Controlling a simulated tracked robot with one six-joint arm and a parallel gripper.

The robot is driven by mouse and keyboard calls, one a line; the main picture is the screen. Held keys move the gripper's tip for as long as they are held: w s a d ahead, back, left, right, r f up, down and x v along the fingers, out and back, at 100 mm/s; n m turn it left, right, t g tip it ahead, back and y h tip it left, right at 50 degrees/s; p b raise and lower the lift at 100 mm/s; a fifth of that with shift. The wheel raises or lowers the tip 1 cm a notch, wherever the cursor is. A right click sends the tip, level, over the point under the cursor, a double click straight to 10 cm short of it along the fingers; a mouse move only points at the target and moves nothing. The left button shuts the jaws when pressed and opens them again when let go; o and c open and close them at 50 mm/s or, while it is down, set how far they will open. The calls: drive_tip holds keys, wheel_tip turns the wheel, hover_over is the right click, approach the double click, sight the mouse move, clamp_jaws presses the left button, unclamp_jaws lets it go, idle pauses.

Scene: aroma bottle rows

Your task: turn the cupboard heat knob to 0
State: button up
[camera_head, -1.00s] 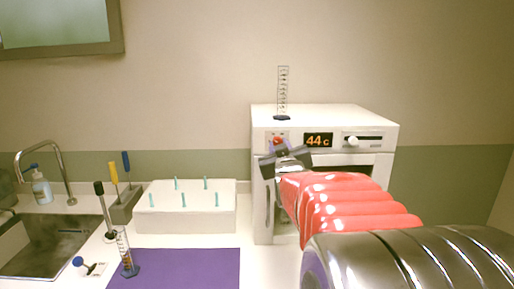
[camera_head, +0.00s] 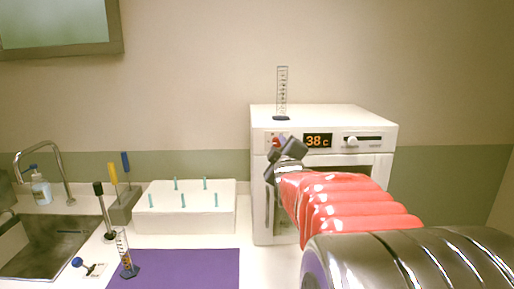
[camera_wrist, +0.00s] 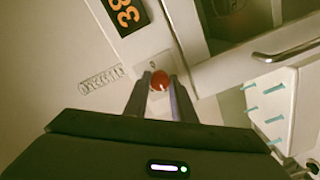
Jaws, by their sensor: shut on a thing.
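The white heating cupboard (camera_head: 324,115) stands at the back right of the counter, its display (camera_head: 318,140) reading 38 C. A red round knob (camera_wrist: 159,80) with a pale mark sits on its front panel; in the head view the knob (camera_head: 277,142) is partly hidden behind my gripper (camera_head: 284,149). In the wrist view my gripper (camera_wrist: 160,91) has one finger on each side of the knob and is shut on it. The wrist is tilted against the panel. The small markings around the knob are not readable.
A graduated cylinder (camera_head: 282,93) stands on the cupboard. A white slider (camera_head: 352,141) is right of the display. The cupboard door handle (camera_wrist: 290,50) shows in the wrist view. A white peg block (camera_head: 186,222), purple mat (camera_head: 190,270) and sink (camera_head: 45,245) are to the left.

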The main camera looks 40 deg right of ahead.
drive_tip(key=shift+w+a, duration=0.1)
drive_tip(key=shift+a, duration=0.05)
drive_tip(key=o, duration=0.7)
drive_tip(key=shift+f, duration=0.1)
drive_tip(key=o, duration=0.4)
drive_tip(key=shift+c, duration=0.2)
